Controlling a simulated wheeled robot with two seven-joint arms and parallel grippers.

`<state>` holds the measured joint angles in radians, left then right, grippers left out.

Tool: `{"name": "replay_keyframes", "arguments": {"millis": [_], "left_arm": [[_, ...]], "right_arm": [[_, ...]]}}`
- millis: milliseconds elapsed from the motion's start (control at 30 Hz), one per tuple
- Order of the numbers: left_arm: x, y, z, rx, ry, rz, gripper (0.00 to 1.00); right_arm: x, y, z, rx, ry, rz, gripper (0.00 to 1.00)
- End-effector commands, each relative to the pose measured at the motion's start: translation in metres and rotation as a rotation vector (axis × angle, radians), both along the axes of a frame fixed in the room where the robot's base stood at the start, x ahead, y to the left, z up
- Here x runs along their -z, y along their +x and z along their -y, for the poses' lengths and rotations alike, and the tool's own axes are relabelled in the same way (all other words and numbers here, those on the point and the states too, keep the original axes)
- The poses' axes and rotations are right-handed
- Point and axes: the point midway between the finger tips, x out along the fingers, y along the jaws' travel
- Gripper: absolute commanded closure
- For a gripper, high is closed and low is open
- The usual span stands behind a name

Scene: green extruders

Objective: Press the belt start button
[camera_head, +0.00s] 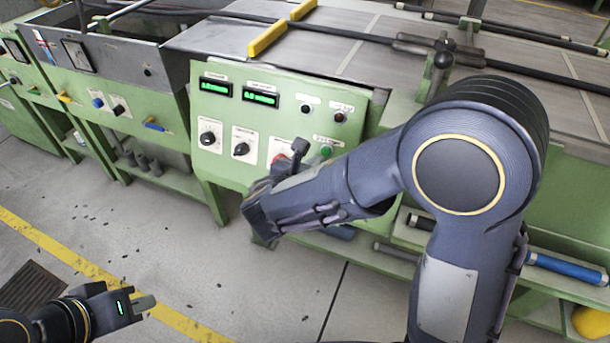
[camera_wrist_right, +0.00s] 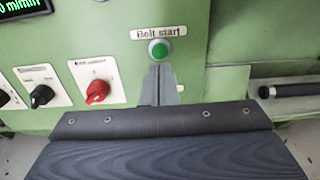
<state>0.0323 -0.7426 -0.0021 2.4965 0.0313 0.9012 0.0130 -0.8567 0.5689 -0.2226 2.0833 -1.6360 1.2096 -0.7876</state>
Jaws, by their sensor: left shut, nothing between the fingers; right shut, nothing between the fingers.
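The belt start button is a round green button (camera_wrist_right: 159,49) under a "Belt start" label in the right wrist view. In the head view the green button (camera_head: 327,151) sits low on the right of the green control panel (camera_head: 215,117). My right gripper (camera_head: 300,147) is shut and empty in front of the panel, just left of the button in the head view. In the right wrist view its closed fingertips (camera_wrist_right: 159,68) lie just below the button; I cannot tell whether they touch it. My left gripper (camera_head: 146,302) is shut and empty, low over the floor at lower left.
A red rotary switch (camera_wrist_right: 97,91) and a black knob (camera_wrist_right: 42,96) are left of the button. Two green displays (camera_head: 260,96) are above. A grey conveyor bed (camera_head: 375,60) with yellow bars (camera_head: 268,38) lies behind the panel. Open floor (camera_head: 130,225) lies at left.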

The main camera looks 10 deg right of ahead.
Motion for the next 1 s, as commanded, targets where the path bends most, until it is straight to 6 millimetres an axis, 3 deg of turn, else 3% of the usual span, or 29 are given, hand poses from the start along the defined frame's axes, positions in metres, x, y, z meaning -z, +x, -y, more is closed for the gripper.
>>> {"name": "replay_keyframes", "arguments": {"millis": [300,733,1000], "left_arm": [[0.010,0.000,0.000,0.000,0.000,0.000,1.00],[0.010,0.000,0.000,0.000,0.000,0.000,1.00],[0.014,0.000,0.000,0.000,0.000,0.000,1.00]], "right_arm": [[0.016,0.032,0.022,0.002,0.000,-0.001,1.00],[0.017,0.036,0.024,0.000,0.000,0.000,1.00],[0.023,0.050,0.034,0.003,0.000,0.001,1.00]]}}
